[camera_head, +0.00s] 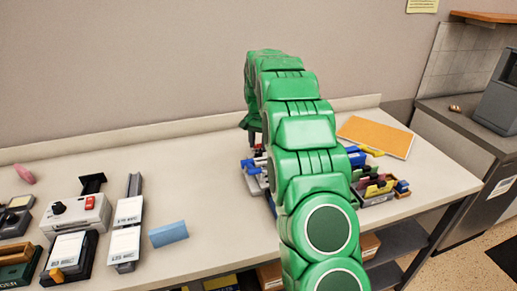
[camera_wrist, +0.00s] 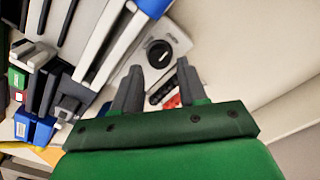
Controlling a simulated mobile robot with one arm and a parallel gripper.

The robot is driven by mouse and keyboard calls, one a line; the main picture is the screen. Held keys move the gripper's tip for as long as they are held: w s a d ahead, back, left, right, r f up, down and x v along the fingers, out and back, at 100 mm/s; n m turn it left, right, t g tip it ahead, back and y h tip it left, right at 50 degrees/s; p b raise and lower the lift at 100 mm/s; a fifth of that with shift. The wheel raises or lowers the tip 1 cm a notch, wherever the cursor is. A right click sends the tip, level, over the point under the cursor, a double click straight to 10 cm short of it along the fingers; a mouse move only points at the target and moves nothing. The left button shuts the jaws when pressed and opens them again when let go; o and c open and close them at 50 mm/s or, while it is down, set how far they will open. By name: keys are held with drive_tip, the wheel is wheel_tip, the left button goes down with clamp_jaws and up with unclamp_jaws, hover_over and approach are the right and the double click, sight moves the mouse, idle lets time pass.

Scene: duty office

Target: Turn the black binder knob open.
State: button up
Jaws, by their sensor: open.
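In the wrist view, a round black knob (camera_wrist: 158,54) with a pale line across it sits on a white device (camera_wrist: 176,38). My gripper (camera_wrist: 159,67) is open and empty. Its two dark fingers point toward the knob, one to either side in the picture; I cannot tell how far off it is or whether they touch. In the head view my green arm hides the gripper and most of what is there. A white box (camera_head: 67,222) with a black knob (camera_head: 59,208) and a red switch stands at the left; I cannot tell whether it is the same device.
Blue, grey and black office items (camera_wrist: 60,85) crowd the left of the wrist view. On the counter (camera_head: 205,200) are a blue block (camera_head: 168,234), an orange board (camera_head: 376,137) and a desk organizer (camera_head: 378,187). Some counter left of my arm is clear.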

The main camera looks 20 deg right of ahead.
sight(259, 153)
wheel_tip(259, 153, up, 4)
drive_tip(key=shift+r, duration=0.2)
drive_tip(key=shift+d+m, duration=0.1)
drive_tip(key=shift+m, duration=0.2)
drive_tip(key=shift+m, duration=0.3)
drive_tip(key=shift+f, duration=0.2)
wheel_tip(259, 153, down, 8)
drive_tip(key=shift+r, duration=0.25)
